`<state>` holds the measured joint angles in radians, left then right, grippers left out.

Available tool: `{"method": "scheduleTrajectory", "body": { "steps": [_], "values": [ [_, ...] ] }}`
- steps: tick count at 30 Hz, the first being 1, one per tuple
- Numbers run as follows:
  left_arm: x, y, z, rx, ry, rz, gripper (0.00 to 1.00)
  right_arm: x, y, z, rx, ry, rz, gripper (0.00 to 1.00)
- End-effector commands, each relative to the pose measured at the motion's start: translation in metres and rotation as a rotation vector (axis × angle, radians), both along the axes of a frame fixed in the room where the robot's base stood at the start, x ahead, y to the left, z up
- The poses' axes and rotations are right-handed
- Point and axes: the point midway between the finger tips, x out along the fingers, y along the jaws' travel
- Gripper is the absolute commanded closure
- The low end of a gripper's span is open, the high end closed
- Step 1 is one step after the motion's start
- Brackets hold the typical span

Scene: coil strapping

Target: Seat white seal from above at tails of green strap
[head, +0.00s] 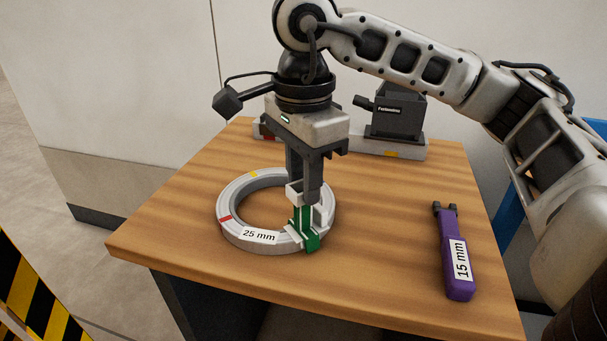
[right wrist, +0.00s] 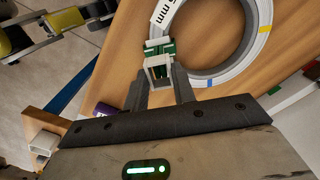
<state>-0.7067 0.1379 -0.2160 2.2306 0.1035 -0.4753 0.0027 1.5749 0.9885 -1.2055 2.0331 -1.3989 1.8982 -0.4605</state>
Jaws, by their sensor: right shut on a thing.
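The grey coil (head: 232,235), labelled 25 mm, lies flat on the table. The green strap (head: 311,243) wraps its near right side, with green parts rising at the coil. The strap also shows in the right wrist view (right wrist: 168,48). My right gripper (head: 304,192) points down over the strap, shut on the white seal (head: 293,194). In the right wrist view the seal (right wrist: 157,62) looks like an open white frame between the fingertips, close to the green. The fingers partly hide the tails, so I cannot tell whether the seal touches them. My left gripper is not in view.
A purple tool (head: 455,258) labelled 15 mm lies on the wooden table (head: 375,220) at the right. A dark grey device (head: 398,112) on a light base stands at the back. The table between coil and purple tool is clear.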

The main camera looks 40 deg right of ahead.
Motion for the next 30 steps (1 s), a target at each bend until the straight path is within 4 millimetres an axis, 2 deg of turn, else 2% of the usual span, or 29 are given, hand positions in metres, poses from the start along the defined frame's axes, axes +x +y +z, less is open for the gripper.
{"method": "scheduleTrajectory", "body": {
  "steps": [21,30],
  "values": [
    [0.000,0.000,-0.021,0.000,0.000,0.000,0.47,0.000,0.000,-0.023,0.000,0.000,0.000,1.00],
    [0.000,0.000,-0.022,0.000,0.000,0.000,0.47,0.000,0.000,-0.024,0.000,0.000,0.000,1.00]
  ]
}}
